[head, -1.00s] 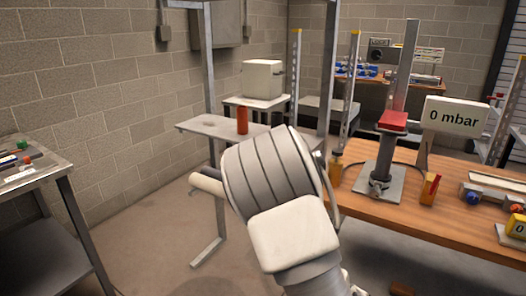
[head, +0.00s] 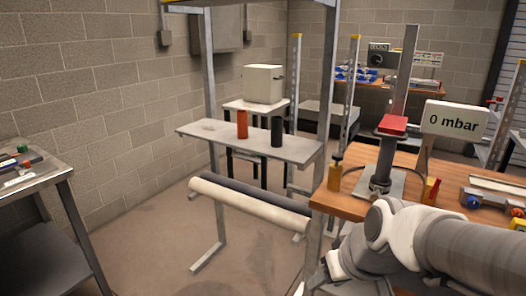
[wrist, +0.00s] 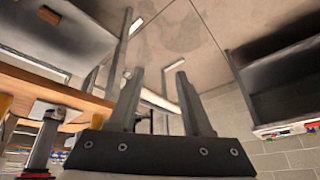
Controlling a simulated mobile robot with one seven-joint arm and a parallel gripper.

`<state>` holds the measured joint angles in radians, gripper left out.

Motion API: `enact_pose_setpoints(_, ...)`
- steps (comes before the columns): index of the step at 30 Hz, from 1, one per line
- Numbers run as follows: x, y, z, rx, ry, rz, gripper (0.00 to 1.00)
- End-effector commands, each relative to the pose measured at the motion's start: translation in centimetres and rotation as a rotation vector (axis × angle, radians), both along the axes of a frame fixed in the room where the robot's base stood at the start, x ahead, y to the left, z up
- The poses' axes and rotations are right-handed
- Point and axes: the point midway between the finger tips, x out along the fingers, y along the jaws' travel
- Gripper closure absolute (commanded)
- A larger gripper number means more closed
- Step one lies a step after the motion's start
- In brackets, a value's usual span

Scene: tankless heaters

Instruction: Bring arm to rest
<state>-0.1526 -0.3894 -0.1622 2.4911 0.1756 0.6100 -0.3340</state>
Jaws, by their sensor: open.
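My arm (head: 405,240) reaches in from the lower right of the head view, low over the front edge of the wooden bench. My gripper (wrist: 160,72) shows in the wrist view with its two dark fingers apart and nothing between them. In the head view I cannot make out the fingers; the arm's far end is low, near the bench leg. The wrist view looks tilted, with floor, wall and bench edges around the fingers.
The wooden bench (head: 350,207) carries a press stand (head: 380,170) and a "0 mbar" display (head: 455,118). A metal frame has a shelf (head: 205,133) with a red cylinder (head: 242,125) and a black cylinder (head: 277,131). A metal table (head: 45,185) stands left; floor between is open.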

Motion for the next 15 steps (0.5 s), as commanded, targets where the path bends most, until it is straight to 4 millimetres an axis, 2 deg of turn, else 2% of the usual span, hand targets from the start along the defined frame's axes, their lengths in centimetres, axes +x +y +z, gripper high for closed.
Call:
enact_pose_setpoints(1,-0.9,-0.3,1.3,-0.001,-0.015,-0.023,0.5)
enact_pose_setpoints(3,-2.3,-0.6,2.6,-0.007,-0.021,-0.057,0.5)
enact_pose_setpoints(12,-7.7,-2.5,6.4,-0.072,-0.052,-0.227,0.5)
enact_pose_setpoints(13,-7.6,-2.4,7.8,-0.069,-0.046,-0.226,0.5)
enact_pose_setpoints(15,-7.5,-2.4,9.4,-0.068,-0.042,-0.222,0.5)
